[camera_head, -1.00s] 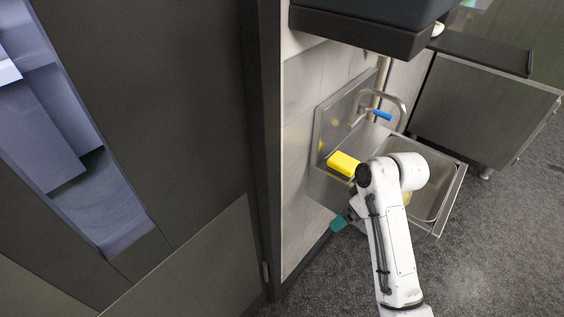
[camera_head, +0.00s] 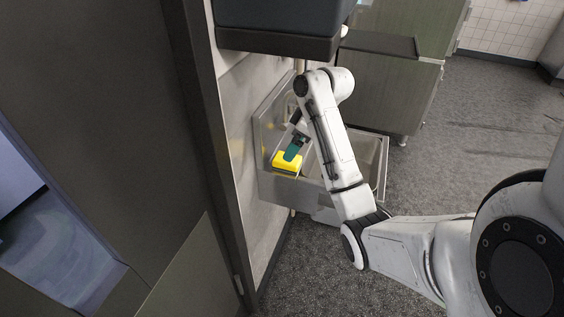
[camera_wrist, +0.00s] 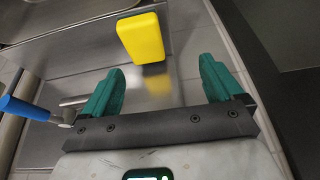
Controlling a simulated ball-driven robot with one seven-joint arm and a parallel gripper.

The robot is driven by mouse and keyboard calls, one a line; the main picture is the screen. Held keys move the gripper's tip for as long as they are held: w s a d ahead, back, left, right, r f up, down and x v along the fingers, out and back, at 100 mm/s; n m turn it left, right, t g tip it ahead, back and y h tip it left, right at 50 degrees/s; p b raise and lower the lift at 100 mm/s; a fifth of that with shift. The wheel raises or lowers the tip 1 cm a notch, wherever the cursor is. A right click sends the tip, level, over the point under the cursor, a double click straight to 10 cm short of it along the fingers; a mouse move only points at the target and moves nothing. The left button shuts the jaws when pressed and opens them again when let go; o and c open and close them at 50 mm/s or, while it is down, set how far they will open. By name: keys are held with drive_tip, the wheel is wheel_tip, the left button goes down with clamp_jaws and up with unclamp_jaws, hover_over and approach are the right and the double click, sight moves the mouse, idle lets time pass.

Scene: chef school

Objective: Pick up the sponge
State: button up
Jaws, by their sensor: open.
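The sponge (camera_head: 286,161) is a yellow block at the left end of the metal sink, close to the wall panel. In the wrist view the sponge (camera_wrist: 142,38) lies ahead of my fingertips, in line with the gap between them and apart from both. My gripper (camera_wrist: 160,76) has two green fingers spread wide with nothing between them. In the head view my gripper (camera_head: 294,150) hangs over the sponge and hides part of it; whether they touch cannot be told there.
The metal sink (camera_head: 378,165) is partly behind my arm. A blue-handled tap (camera_wrist: 24,108) is left of my fingers in the wrist view. A dark cabinet (camera_head: 275,42) hangs above the sink. A dark door frame (camera_head: 215,170) stands to the left. Grey floor is clear to the right.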

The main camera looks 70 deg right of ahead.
drive_tip(key=d+r, duration=0.2)
drive_tip(key=b, duration=0.2)
hover_over(296, 161)
wheel_tip(296, 161, down, 5)
drive_tip(key=shift+r, duration=0.2)
drive_tip(key=shift+p+x, duration=0.3)
drive_tip(key=shift+x, duration=2.9)
drive_tip(key=shift+d, duration=0.2)
drive_tip(key=c, duration=1)
